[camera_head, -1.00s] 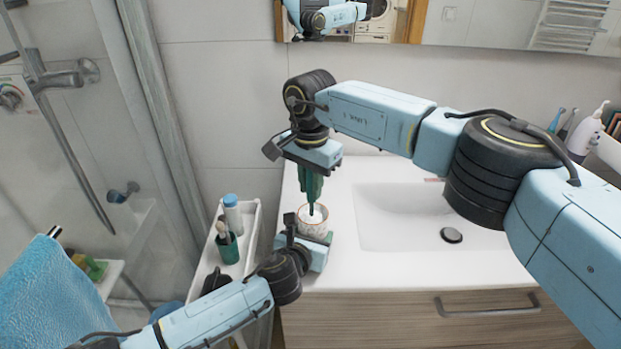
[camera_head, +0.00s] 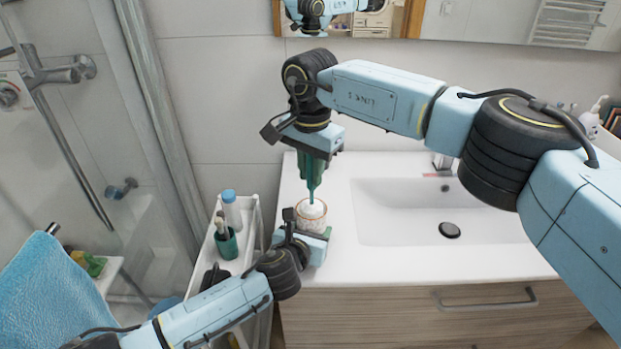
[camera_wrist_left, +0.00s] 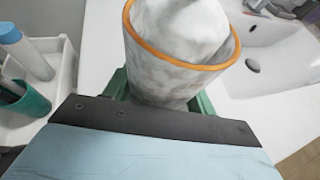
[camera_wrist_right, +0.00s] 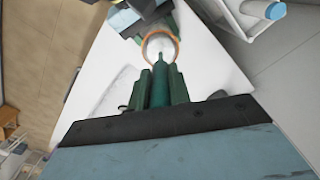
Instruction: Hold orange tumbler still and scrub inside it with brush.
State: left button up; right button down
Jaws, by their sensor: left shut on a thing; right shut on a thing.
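The orange-rimmed tumbler (camera_head: 311,222) stands upright at the left end of the white counter. In the left wrist view the tumbler (camera_wrist_left: 165,75) has a whitish, mottled wall and an orange rim. My left gripper (camera_head: 308,232) is shut on its side. My right gripper (camera_head: 312,172) points down above it, shut on the green handle of the brush (camera_head: 311,194). The brush's white head (camera_wrist_left: 185,30) is at the tumbler's mouth, partly inside it. The right wrist view shows the brush handle (camera_wrist_right: 160,85) lined up with the opening. The head's lower part is hidden by the tumbler wall.
The sink basin (camera_head: 400,215) lies right of the tumbler. A white cart (camera_head: 251,240) at the left holds a green cup (camera_head: 227,245) and a blue-capped bottle (camera_head: 231,210). A blue towel (camera_head: 45,295) hangs at the lower left.

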aim_at(311, 200)
jog(key=shift+r, duration=4.55)
pick_arm(q)
jog(key=o, duration=1.1)
jog(key=shift+r, duration=0.1)
notch_tip(311, 200, up, 9)
jog(key=shift+r, duration=0.4)
